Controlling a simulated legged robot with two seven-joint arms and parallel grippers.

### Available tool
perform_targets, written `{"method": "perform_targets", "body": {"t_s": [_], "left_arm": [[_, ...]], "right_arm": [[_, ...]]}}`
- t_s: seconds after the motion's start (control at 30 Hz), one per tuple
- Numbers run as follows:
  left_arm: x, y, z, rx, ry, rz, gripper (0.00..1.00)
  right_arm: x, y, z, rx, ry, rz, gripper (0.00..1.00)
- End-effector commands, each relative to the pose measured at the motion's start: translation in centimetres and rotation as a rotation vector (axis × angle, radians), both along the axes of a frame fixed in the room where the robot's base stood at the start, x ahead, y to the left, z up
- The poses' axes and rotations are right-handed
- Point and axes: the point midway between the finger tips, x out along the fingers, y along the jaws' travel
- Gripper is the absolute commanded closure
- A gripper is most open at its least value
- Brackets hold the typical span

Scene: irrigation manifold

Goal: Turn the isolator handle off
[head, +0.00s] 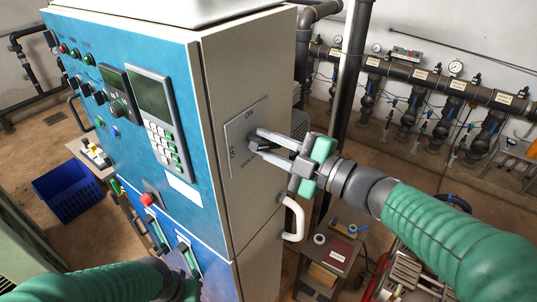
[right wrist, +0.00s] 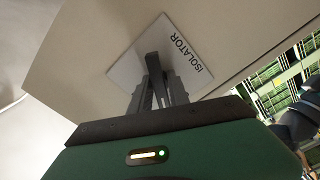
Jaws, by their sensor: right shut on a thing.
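The isolator plate (head: 238,128) is a grey square on the beige side of the cabinet, with ON lettered at its top, a partly readable mark at its left and ISOLATOR below. The dark isolator handle (head: 262,147) sits between the fingers of my right gripper (head: 256,142), which is shut on it; its exact angle is hard to tell. In the right wrist view the plate (right wrist: 128,62) appears tilted, with the fingers (right wrist: 160,82) closed around the handle and hiding most of it.
The blue cabinet front (head: 160,60) carries a keypad panel, knobs and a red button (head: 147,199). A white grab handle (head: 294,220) projects just below my right gripper. A dark vertical pipe (head: 350,80) stands behind it. A blue crate (head: 68,193) is on the floor at left.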

Motion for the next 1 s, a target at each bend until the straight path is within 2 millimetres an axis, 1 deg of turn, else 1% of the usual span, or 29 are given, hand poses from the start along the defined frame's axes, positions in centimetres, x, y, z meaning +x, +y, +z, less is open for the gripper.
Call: {"method": "perform_targets", "body": {"t_s": [0.03, 0.2, 0.4, 0.7, 1.0], "left_arm": [[0.0, 0.0, -1.5, 0.0, 0.0, 0.0, 1.0], [0.0, 0.0, -3.7, 0.0, 0.0, 0.0, 1.0], [0.0, 0.0, -5.9, 0.0, 0.0, 0.0, 1.0], [0.0, 0.0, -7.7, 0.0, 0.0, 0.0, 1.0], [0.0, 0.0, -8.1, 0.0, 0.0, 0.0, 1.0]], "right_arm": [[0.0, 0.0, -0.5, -0.019, -0.039, 0.0, 1.0], [0.0, 0.0, -0.5, -0.107, -0.159, -0.001, 1.0], [0.0, 0.0, -0.4, -0.199, -0.281, -0.001, 1.0], [0.0, 0.1, -0.2, -0.287, -0.395, 0.0, 1.0], [0.0, 0.1, -0.1, -0.312, -0.428, 0.002, 1.0]]}}
